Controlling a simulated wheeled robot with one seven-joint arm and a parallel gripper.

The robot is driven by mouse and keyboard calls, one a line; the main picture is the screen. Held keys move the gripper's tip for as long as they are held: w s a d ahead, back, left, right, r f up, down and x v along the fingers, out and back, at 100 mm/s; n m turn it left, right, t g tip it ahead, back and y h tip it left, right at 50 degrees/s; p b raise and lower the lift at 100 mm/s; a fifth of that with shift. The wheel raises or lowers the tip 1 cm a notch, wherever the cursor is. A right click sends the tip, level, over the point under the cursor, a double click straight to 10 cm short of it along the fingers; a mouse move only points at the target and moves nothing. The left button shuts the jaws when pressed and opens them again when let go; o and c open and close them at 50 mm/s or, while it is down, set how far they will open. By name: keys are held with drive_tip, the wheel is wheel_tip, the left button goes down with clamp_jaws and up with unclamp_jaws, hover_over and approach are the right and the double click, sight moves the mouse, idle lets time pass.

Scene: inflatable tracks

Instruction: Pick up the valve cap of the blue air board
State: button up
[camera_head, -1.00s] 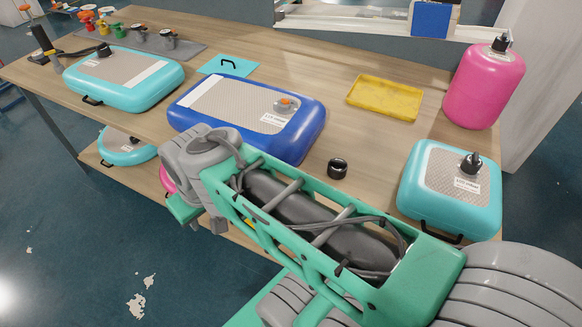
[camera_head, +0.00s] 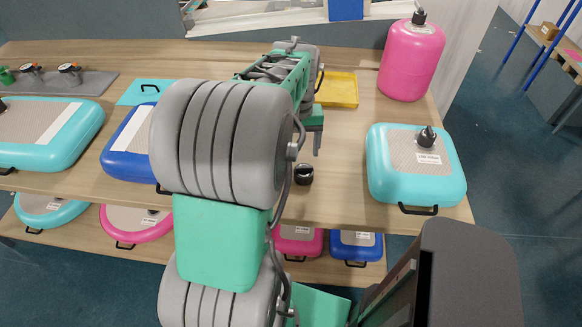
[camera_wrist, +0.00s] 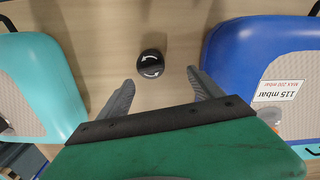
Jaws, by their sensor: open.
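The black round valve cap (camera_head: 303,174) stands on the wooden table between the blue air board (camera_head: 124,148) and a turquoise board. In the wrist view the cap (camera_wrist: 150,64) shows white curved arrows on top. My gripper (camera_wrist: 161,76) is open and empty, its two grey fingers pointing toward the cap from above, with the cap ahead of the gap between them and not touched. The blue board also shows at the right of the wrist view (camera_wrist: 245,45), with a 115 mbar label. In the head view my arm hides much of the blue board, including its valve.
A turquoise board (camera_head: 380,180) lies to the right of the cap, a pink cylinder (camera_head: 411,60) behind it. A yellow tray (camera_head: 340,90) lies at the back. Another turquoise board (camera_head: 85,118) is at the left. Table around the cap is clear.

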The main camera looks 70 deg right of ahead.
sight(304, 167)
drive_tip(key=shift+s+d+f, duration=0.2)
drive_tip(key=shift+s+f, duration=0.2)
drive_tip(key=shift+f, duration=0.05)
drive_tip(key=f, duration=0.3)
drive_tip(key=s+f+p, duration=0.1)
drive_tip(key=f, duration=0.2)
drive_tip(key=shift+s+f, duration=0.1)
drive_tip(key=shift+f, duration=0.5)
drive_tip(key=shift+c, duration=0.4)
drive_tip(key=c, duration=1.3)
drive_tip(key=shift+r, duration=0.15)
